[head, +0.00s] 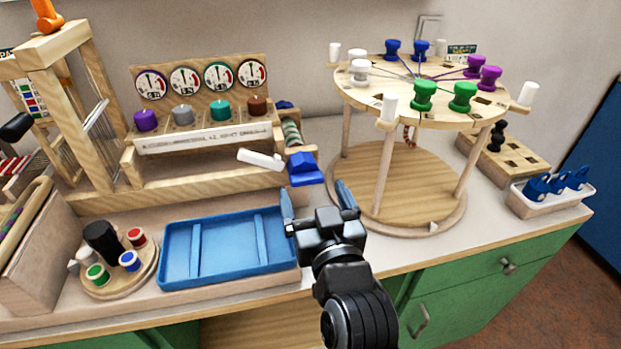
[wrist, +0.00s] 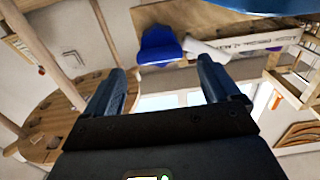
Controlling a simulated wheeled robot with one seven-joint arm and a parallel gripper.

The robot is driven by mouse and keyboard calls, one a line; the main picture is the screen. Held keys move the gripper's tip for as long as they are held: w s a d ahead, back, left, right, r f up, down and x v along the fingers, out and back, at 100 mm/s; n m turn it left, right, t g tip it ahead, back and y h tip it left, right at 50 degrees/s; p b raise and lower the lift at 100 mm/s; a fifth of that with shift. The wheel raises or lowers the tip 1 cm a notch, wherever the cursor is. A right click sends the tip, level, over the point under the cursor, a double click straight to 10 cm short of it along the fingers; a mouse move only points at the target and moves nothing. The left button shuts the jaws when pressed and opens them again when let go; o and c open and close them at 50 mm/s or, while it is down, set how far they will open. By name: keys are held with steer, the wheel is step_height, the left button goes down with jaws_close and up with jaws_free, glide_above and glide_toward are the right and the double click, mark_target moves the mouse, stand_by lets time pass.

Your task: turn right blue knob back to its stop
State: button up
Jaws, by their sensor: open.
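A bright blue knob (head: 303,168) sits low at the right end of the wooden gauge stand (head: 205,185), beside a greenish ribbed roller (head: 292,133). A smaller dark blue piece (head: 285,104) shows behind that roller. My gripper (head: 316,200) is open and empty, just in front of and below the bright blue knob and apart from it. In the wrist view the blue knob (wrist: 158,45) shows beyond the gap between my gripper's fingers (wrist: 163,80). A white handle (head: 261,159) sticks out left of the knob and also shows in the wrist view (wrist: 205,50).
A round wooden table with coloured spools (head: 430,118) stands close on the right, its leg (head: 381,180) near my gripper. A blue tray (head: 178,240) lies at the left. A round holder with coloured pegs (head: 120,284) is farther left. A white bin (head: 550,198) is at the right.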

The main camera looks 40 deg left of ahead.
mark_target(308, 182)
steer(key=shift+x, duration=2.1)
steer(key=shift+c, duration=0.2)
steer(key=c, duration=1)
